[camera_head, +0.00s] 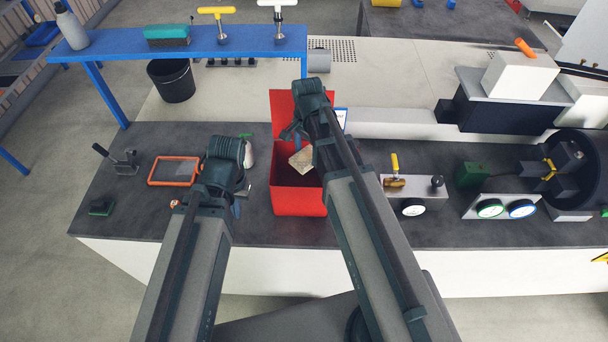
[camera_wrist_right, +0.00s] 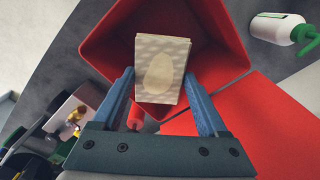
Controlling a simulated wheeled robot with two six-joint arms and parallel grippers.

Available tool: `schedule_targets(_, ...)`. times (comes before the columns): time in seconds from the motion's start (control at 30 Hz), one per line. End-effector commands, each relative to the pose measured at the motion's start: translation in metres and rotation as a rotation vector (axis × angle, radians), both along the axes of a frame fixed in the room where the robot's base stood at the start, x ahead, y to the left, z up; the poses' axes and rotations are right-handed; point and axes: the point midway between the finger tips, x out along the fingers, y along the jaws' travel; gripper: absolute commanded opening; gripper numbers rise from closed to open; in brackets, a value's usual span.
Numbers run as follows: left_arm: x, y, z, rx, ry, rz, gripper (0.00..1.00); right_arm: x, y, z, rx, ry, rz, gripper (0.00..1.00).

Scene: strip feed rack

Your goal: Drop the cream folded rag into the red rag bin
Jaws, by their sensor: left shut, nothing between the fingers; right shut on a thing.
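The cream folded rag (camera_head: 302,159) is held by my right gripper (camera_head: 298,143) above the open top of the red rag bin (camera_head: 298,201). In the right wrist view the patterned rag (camera_wrist_right: 161,68), with a paler oval patch, sits between the two blue fingers of the right gripper (camera_wrist_right: 159,76). The bin (camera_wrist_right: 228,52) opens behind and below it, its interior dark red. My left gripper (camera_head: 238,207) is shut and empty over the bench, just left of the bin. The right arm hides part of the bin's right side.
A white bottle with a green top (camera_wrist_right: 284,28) stands beside the bin. An orange-framed tray (camera_head: 174,171) lies to the left on the dark bench (camera_head: 130,215). A gauge block (camera_head: 413,208) stands right of the bin. A blue shelf (camera_head: 120,44) spans the back left.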

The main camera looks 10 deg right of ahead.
Motion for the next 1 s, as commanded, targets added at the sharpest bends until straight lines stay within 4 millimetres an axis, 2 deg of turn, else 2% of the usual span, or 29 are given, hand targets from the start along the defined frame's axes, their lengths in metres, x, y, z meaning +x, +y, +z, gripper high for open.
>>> schedule_targets(0.07,0.000,0.000,-0.009,0.000,0.000,0.000,0.00,0.000,0.000,-0.009,0.000,0.000,0.000,0.32)
schedule_targets(0.37,0.000,0.000,-0.008,0.000,0.000,0.000,0.00,0.000,0.000,-0.008,0.000,0.000,0.000,0.32)
schedule_targets(0.4,0.000,0.000,-0.008,0.000,0.000,0.000,0.00,0.000,0.000,-0.008,0.000,0.000,0.000,0.83)
schedule_targets(0.5,0.000,0.000,-0.008,0.000,0.000,0.000,0.00,0.000,0.000,-0.008,0.000,0.000,0.000,1.00)
schedule_targets(0.8,0.000,0.000,-0.007,0.000,0.000,0.000,0.00,0.000,0.000,-0.007,0.000,0.000,0.000,1.00)
schedule_targets(1.0,0.000,0.000,0.004,0.000,0.000,0.000,0.00,0.000,0.000,0.004,0.000,0.000,0.000,1.00)
